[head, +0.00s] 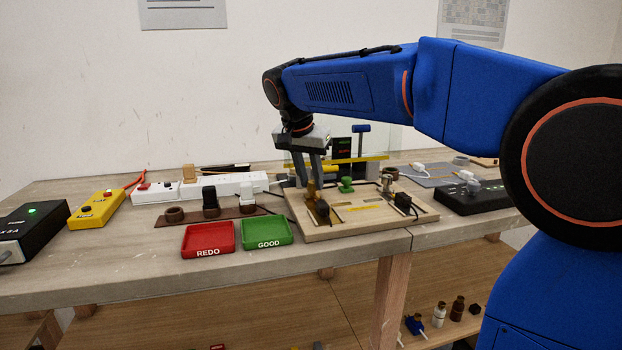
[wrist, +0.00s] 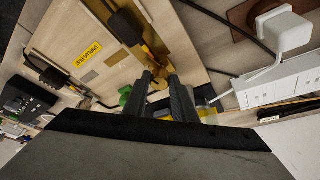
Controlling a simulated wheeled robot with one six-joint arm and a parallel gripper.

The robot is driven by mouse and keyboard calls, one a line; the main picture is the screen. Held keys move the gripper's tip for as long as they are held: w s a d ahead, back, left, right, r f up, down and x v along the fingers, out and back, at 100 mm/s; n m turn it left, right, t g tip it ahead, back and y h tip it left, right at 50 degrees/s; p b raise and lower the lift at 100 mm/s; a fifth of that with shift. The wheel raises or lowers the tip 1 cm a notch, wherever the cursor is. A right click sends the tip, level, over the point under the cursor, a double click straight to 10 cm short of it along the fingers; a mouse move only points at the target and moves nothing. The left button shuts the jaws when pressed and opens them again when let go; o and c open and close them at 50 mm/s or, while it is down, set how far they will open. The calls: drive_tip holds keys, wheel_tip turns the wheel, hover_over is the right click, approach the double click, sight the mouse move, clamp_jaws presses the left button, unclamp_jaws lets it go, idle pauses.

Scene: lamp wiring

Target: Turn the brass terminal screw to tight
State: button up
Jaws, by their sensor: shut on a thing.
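My gripper (head: 311,181) reaches straight down over the left part of the wooden wiring board (head: 375,226). Its fingers are shut on the brass terminal screw (head: 312,191), which stands upright at the board's left. In the wrist view, my gripper (wrist: 164,78) has its fingertips at a brass-coloured part (wrist: 157,48) near the board's edge. The fingers partly hide the screw, and its turn position cannot be told.
A black plug-like part (head: 322,211) sits close in front of the gripper, and a green knob (head: 347,185) just right. Red (head: 207,238) and green (head: 267,232) trays lie left of the board. A white power strip (head: 225,186) lies behind them.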

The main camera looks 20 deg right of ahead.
drive_tip(key=o, duration=1)
drive_tip(key=shift+o, duration=0.2)
drive_tip(key=v, duration=1.7)
drive_tip(key=shift+r, duration=0.2)
